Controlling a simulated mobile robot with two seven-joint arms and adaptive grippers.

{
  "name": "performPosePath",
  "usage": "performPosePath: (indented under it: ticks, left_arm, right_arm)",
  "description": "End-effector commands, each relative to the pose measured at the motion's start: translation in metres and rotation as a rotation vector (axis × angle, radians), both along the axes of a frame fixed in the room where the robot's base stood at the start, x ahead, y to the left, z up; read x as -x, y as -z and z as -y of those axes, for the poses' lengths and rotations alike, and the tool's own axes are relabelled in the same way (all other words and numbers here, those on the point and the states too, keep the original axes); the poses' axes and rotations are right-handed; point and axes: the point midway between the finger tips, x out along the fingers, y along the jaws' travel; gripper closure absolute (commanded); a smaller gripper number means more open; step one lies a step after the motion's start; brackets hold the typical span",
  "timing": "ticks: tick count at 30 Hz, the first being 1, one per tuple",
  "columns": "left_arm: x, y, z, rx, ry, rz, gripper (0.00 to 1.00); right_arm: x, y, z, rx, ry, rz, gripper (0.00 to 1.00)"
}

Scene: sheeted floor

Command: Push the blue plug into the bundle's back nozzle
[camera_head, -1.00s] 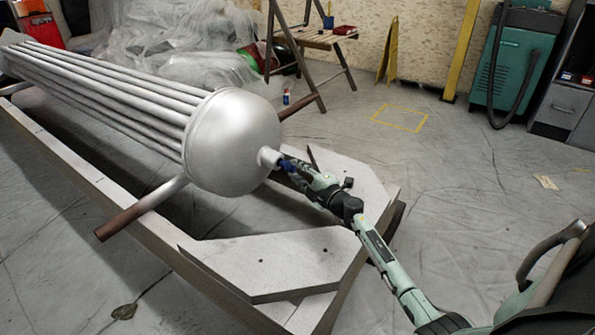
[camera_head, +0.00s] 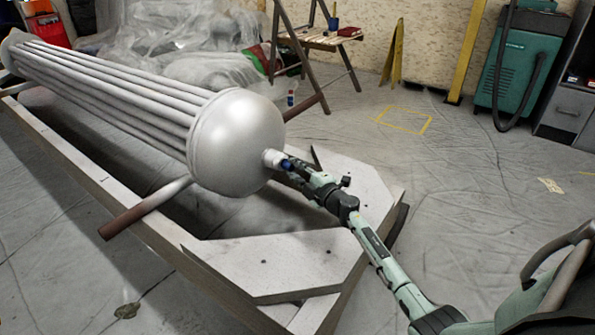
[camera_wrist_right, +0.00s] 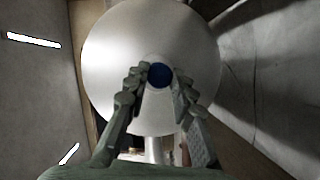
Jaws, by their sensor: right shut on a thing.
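The bundle (camera_head: 110,85) is a row of long grey tubes ending in a rounded metal head (camera_head: 240,135). Its back nozzle (camera_head: 272,158), a short pale stub, sticks out of the head towards my right arm. The blue plug (camera_head: 287,164) is at the nozzle's open end; how deep it sits I cannot tell. My right gripper (camera_head: 296,168) is shut on the plug, in line with the nozzle. In the right wrist view the plug's round blue end (camera_wrist_right: 160,75) shows between the fingertips (camera_wrist_right: 159,84), hiding the nozzle. My left gripper is not in view.
The bundle rests in a long frame (camera_head: 150,222) with flat corner plates (camera_head: 285,262) below my right arm. A brown-ended pipe (camera_head: 135,218) juts out at left. A wooden stand (camera_head: 320,40) and a green machine (camera_head: 508,70) are behind. The floor at right is mostly clear.

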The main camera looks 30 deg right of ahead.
Motion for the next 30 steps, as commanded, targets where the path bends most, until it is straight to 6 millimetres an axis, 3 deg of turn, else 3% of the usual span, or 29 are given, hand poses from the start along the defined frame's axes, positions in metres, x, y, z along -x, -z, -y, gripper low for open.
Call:
performPosePath:
  ticks: [7, 8, 14, 23, 30]
  left_arm:
    - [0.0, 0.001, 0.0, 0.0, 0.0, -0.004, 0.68]
    - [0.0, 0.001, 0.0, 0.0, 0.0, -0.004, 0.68]
    - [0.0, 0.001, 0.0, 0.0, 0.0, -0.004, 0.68]
    - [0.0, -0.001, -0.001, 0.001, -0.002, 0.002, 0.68]
    - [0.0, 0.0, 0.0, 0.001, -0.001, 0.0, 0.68]
  right_arm:
    - [-0.003, -0.001, -0.001, 0.0, 0.0, 0.001, 1.0]
    - [-0.003, -0.001, -0.001, 0.0, 0.0, 0.001, 0.75]
    - [-0.002, -0.001, -0.001, 0.0, 0.0, 0.001, 0.52]
    - [-0.001, 0.0, 0.0, 0.001, 0.001, 0.0, 0.52]
    - [0.032, -0.002, -0.001, 0.005, -0.002, -0.003, 0.52]
